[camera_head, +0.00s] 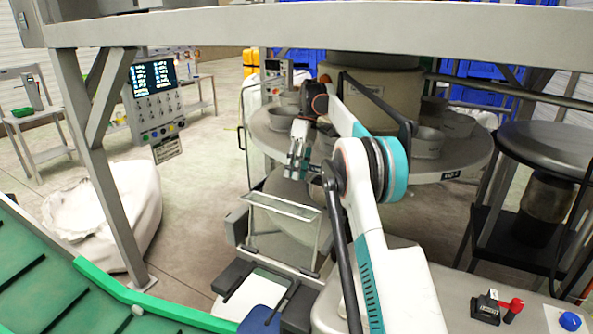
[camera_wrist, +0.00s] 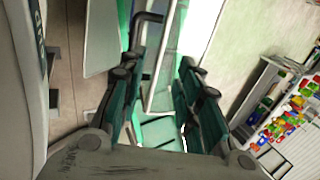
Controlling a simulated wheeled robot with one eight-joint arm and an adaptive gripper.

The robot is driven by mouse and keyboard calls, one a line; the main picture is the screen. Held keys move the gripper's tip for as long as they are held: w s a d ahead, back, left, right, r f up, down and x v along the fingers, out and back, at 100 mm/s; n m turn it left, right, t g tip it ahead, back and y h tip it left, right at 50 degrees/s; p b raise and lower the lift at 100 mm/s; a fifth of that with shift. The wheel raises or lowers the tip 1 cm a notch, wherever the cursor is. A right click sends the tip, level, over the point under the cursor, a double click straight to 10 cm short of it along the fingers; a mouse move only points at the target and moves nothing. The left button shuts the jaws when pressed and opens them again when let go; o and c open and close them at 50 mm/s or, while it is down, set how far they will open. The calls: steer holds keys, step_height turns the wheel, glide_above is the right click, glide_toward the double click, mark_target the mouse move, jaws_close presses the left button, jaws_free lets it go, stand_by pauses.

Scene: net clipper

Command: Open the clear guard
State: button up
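The clear guard (camera_head: 284,208) is a see-through panel with a pale frame, mounted on a machine low in the middle of the head view. My gripper (camera_head: 297,165) points down just above and behind its top edge, as seen from the head. In the wrist view my gripper (camera_wrist: 160,115) has its two dark green and black fingers spread apart. A pale bar and a see-through panel of the guard (camera_wrist: 165,65) show between and beyond the fingers. I cannot tell whether any finger touches the guard.
A round grey table (camera_head: 440,168) with metal pots stands behind my arm. A control panel (camera_head: 153,98) hangs at upper left. A green conveyor (camera_head: 60,295) fills the lower left. A dark stool (camera_head: 545,150) stands at right. Open floor lies left of the machine.

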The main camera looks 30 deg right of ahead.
steer(key=shift+c, duration=0.5)
steer(key=c, duration=0.5)
steer(key=shift+w+m, duration=0.15)
steer(key=shift+m, duration=0.25)
jaws_close()
step_height(320, 180, down, 11)
steer(key=w+m+t+h+p, duration=0.1)
steer(key=m+t+h+p, duration=0.4)
steer(key=m+p, duration=0.6)
steer(key=shift+d+r+m+h, duration=0.2)
steer(key=shift+m+h, duration=0.8)
steer(key=shift+m, duration=2.2)
